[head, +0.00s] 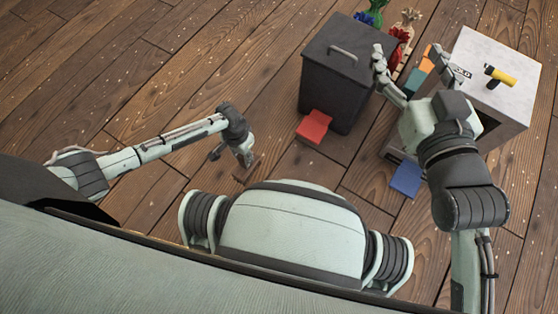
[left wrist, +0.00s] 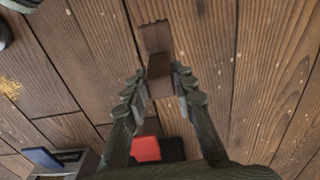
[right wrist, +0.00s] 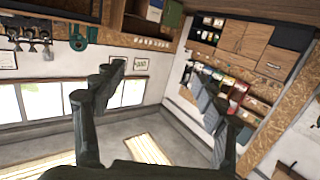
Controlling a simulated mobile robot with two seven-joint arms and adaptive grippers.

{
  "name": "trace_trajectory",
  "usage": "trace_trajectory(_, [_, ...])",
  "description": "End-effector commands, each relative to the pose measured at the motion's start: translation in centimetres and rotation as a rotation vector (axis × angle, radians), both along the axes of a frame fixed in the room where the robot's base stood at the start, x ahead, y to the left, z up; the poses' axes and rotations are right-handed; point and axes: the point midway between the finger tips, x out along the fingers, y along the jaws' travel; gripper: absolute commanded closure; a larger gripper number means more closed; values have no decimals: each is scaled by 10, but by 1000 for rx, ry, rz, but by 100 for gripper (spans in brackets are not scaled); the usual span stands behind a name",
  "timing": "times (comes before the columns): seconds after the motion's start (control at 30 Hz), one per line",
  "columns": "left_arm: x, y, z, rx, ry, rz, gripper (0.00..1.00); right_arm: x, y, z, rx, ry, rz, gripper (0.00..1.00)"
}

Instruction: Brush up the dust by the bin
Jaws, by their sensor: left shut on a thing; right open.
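My left gripper (head: 231,156) is low over the floor, left of the bin, and shut on a brown block-shaped brush (head: 246,171). The brush (left wrist: 157,66) also shows between the fingers in the left wrist view; I cannot tell whether it touches the floor. A yellowish dust patch (left wrist: 10,87) lies on the floor at that view's left edge, apart from the brush. I cannot see this patch in the head view. The black bin (head: 343,75) stands upright with its lid down and a red pedal (head: 314,126) in front. My right gripper (head: 408,55) is open and empty, raised in front of the bin's right side.
A white-topped cabinet (head: 480,55) stands right of the bin, with a yellow-and-black tool (head: 500,75) on it. A flat blue piece (head: 407,178) sits low before it. Colourful bags (head: 404,28) stand behind the bin. The plank floor (head: 150,70) at left is clear.

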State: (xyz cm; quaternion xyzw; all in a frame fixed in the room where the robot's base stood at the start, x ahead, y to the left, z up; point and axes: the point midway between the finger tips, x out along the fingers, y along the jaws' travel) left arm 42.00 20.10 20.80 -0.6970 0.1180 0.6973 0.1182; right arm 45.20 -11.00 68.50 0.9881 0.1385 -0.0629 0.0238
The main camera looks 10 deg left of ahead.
Motion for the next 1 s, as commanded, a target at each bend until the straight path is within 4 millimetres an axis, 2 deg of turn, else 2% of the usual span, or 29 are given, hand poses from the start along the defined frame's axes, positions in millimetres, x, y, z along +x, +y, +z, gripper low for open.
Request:
trace_trajectory(0.7, [0, 2, 12, 0, -1, 1, 100, -12, -35, -54, -116, 263, -62, 29])
trace_trajectory(1.0, [0, 3, 14, 0, -1, 1, 100, -17, -45, -67, -142, 330, -80, 29])
